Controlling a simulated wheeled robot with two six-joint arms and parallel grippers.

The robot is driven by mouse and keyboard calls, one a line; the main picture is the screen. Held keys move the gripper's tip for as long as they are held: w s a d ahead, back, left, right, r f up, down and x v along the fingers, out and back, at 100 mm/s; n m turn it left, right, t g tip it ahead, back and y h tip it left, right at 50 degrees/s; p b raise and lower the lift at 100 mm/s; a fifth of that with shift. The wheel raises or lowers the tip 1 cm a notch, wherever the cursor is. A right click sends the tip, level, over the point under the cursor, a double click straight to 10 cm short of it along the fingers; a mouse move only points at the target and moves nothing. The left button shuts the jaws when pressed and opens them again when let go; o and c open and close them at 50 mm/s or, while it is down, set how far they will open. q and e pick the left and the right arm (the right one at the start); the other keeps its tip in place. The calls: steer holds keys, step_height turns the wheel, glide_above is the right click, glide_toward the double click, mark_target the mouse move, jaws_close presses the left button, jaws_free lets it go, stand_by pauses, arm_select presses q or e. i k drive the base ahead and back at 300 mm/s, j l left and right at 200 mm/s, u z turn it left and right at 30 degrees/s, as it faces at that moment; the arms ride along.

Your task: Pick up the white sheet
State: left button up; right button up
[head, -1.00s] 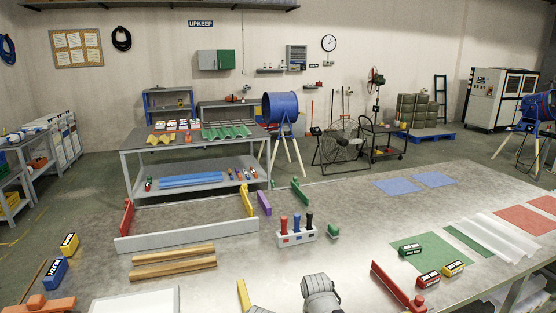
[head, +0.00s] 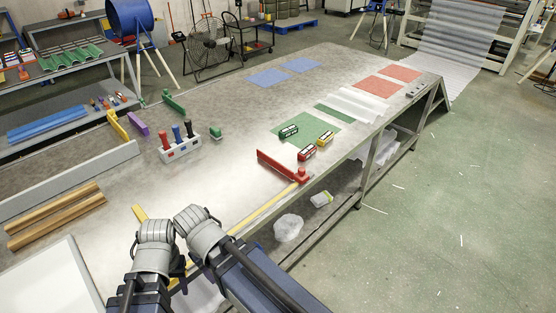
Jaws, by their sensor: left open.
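A white corrugated sheet (head: 355,104) lies on the right part of the metal table, beside a green mat and near the red mats. My arm links show at the bottom of the head view, far from this sheet on the near side of the table. My left gripper (head: 178,272) is low among these links, mostly hidden by them, open and apart from the sheet. My right gripper cannot be made out.
A green mat (head: 308,128) with small labelled blocks and a red bar (head: 282,166) lie nearer than the sheet. A white panel (head: 50,280) is at bottom left. A long pale corrugated sheet (head: 458,45) slopes to the floor.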

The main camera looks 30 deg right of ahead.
mark_target(366, 109)
steer(key=z, duration=1.5)
steer(key=u, duration=1.8)
steer(key=z, duration=1.8)
